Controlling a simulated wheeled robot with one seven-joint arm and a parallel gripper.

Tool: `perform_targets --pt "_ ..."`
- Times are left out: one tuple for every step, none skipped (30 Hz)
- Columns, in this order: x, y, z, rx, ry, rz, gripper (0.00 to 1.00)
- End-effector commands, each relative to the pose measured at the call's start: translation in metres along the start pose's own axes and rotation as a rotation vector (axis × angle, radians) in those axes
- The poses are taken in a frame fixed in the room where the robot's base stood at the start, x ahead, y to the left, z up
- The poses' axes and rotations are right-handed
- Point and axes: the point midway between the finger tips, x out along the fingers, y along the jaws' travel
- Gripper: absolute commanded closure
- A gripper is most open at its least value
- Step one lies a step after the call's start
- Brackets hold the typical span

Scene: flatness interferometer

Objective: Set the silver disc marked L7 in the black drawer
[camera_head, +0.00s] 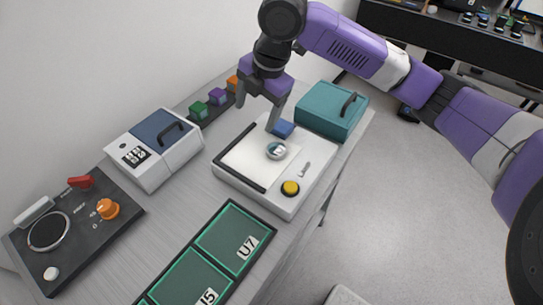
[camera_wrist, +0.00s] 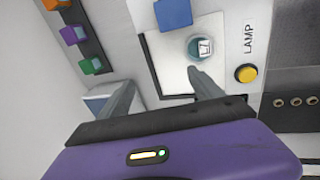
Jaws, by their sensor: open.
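The silver disc (camera_head: 277,151) lies on the pale top plate of a white instrument. In the wrist view the disc (camera_wrist: 201,46) shows a label reading L7. My gripper (camera_head: 257,113) is open and empty, above and behind the disc, with one finger near the blue block at the instrument's back. In the wrist view my gripper (camera_wrist: 161,85) has its fingers spread, and the disc is ahead of the right finger, apart from it. I cannot make out a black drawer for certain in either view.
The white instrument (camera_head: 287,204) has a yellow button marked LAMP. A teal box (camera_head: 318,103) with a handle stands behind it. A white box with a blue lid (camera_head: 159,133) and a dark control panel (camera_head: 84,240) are left. A black-framed green tray (camera_head: 222,238) lies in front.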

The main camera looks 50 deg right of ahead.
Motion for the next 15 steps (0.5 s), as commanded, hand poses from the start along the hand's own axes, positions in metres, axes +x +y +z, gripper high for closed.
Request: perform_targets --pt "0.005 -0.018 0.001 -0.041 -0.002 -0.076 0.25" --pt "0.005 -0.027 0.003 -0.066 -0.003 -0.115 0.25" --pt "0.004 -0.036 0.005 -0.096 -0.005 -0.158 0.25" --pt "0.003 -0.043 0.006 -0.120 -0.005 -0.186 0.25" --pt "0.002 -0.049 0.008 -0.141 -0.005 -0.210 0.25" --pt "0.001 -0.055 0.009 -0.167 -0.008 -0.236 0.25" --pt "0.000 -0.058 0.011 -0.185 -0.011 -0.252 0.25" --pt "-0.001 -0.060 0.012 -0.199 -0.014 -0.262 0.25" --pt "0.000 -0.062 0.013 -0.213 -0.015 -0.270 0.25" --pt "0.001 -0.063 0.013 -0.219 -0.014 -0.269 0.25" --pt "0.003 -0.063 0.013 -0.222 -0.012 -0.268 0.25" --pt "0.007 -0.063 0.013 -0.223 -0.011 -0.267 0.25" --pt "0.010 -0.064 0.013 -0.223 -0.011 -0.267 0.25" --pt "0.013 -0.065 0.013 -0.222 -0.012 -0.268 0.25" --pt "0.017 -0.066 0.013 -0.221 -0.012 -0.267 0.25"
